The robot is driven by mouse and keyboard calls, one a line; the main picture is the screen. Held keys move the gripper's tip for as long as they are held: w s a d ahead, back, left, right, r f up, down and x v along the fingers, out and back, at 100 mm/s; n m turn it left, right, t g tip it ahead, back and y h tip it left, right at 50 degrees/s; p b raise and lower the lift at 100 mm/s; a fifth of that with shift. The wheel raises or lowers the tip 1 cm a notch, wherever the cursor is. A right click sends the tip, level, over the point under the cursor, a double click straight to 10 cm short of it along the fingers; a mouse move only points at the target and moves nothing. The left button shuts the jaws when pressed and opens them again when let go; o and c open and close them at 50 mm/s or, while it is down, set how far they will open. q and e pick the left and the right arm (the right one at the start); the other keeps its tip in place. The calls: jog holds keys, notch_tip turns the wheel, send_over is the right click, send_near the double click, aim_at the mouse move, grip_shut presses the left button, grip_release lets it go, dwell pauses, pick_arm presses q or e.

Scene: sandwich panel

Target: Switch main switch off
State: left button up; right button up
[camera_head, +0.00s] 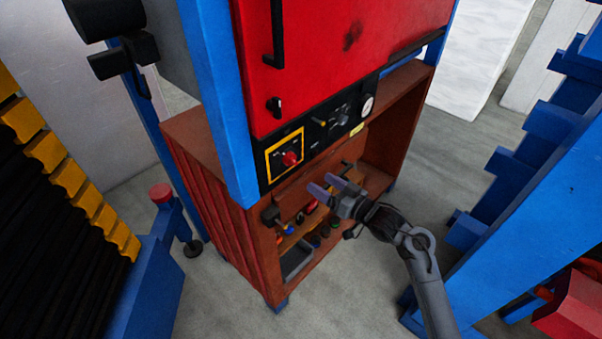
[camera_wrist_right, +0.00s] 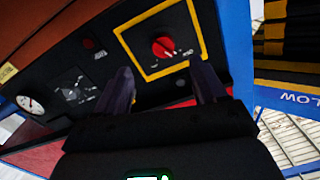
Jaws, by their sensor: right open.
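The main switch (camera_head: 290,159) is a red rotary knob inside a yellow square frame on the black control panel (camera_head: 315,143). It also shows in the right wrist view (camera_wrist_right: 163,46), at the upper middle, with small markings beside it. My right gripper (camera_head: 325,187) is open and empty, to the right of the knob and lower in the head view. In the right wrist view its two dark fingers (camera_wrist_right: 164,85) point toward the panel, with the knob beyond the gap between them. The gripper appears apart from the knob. My left gripper is not in view.
A gauge (camera_head: 367,105) and smaller knobs sit on the panel's right part. Below it, an open brown cabinet (camera_head: 398,140) holds several tools and a grey bin (camera_head: 297,260). A blue post (camera_head: 217,95) stands left of the panel. Blue racks (camera_head: 530,240) stand on the right.

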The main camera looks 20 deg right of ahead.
aim_at(295, 163)
jog(key=x, duration=0.3)
jog(key=r+x, duration=0.1)
jog(key=x, duration=0.7)
jog(key=shift+w+r, duration=0.15)
jog(key=shift+w, duration=0.05)
